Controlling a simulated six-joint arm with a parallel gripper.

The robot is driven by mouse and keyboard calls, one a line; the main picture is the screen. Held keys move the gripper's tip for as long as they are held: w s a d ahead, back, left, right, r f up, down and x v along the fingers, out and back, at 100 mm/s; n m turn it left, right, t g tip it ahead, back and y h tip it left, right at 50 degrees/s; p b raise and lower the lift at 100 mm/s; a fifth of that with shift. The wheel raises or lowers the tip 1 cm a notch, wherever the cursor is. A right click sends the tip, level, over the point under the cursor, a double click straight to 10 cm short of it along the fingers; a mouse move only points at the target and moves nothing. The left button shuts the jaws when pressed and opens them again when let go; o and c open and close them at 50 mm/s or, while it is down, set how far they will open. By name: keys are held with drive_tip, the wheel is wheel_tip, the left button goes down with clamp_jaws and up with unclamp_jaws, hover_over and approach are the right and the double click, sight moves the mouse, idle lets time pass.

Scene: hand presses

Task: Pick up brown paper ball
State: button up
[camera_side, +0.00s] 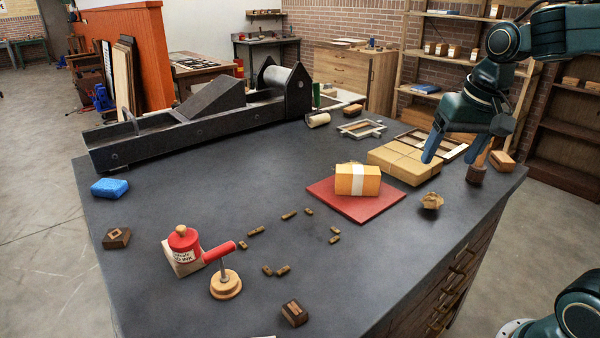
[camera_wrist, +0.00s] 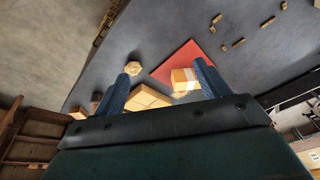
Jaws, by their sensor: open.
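The brown paper ball (camera_side: 432,201) is a small crumpled tan lump on the dark tabletop, near the table's right edge and to the right of the red board. It also shows in the wrist view (camera_wrist: 133,68), just beyond the tip of the left finger. My gripper (camera_side: 452,156) is open and empty. It hangs above the table, over the area of the tan block stack and behind the ball.
A red board (camera_side: 325,200) carries a yellow block with a white band (camera_side: 357,180).

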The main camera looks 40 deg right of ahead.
drive_tip(key=w+d+f+m+g, duration=0.2)
drive_tip(key=w+d+f+m, duration=0.15)
drive_tip(key=w+d, duration=0.35)
drive_tip(key=m, duration=0.5)
approach(434, 194)
drive_tip(key=shift+n+g+y, duration=0.35)
drive_tip(key=shift+g+y, duration=0.05)
drive_tip(key=shift+w+d+f, duration=0.1)
drive_tip(key=shift+w+f, duration=0.05)
drive_tip(key=shift+f, duration=0.85)
drive_tip(key=shift+w+d+f, duration=0.1)
drive_tip(key=shift+f, duration=0.9)
drive_tip(key=shift+w+d+f, duration=0.1)
drive_tip(key=shift+w+f, duration=0.05)
drive_tip(key=shift+f, duration=0.9)
drive_tip(key=shift+f, duration=2.6)
drive_tip(key=c, duration=1)
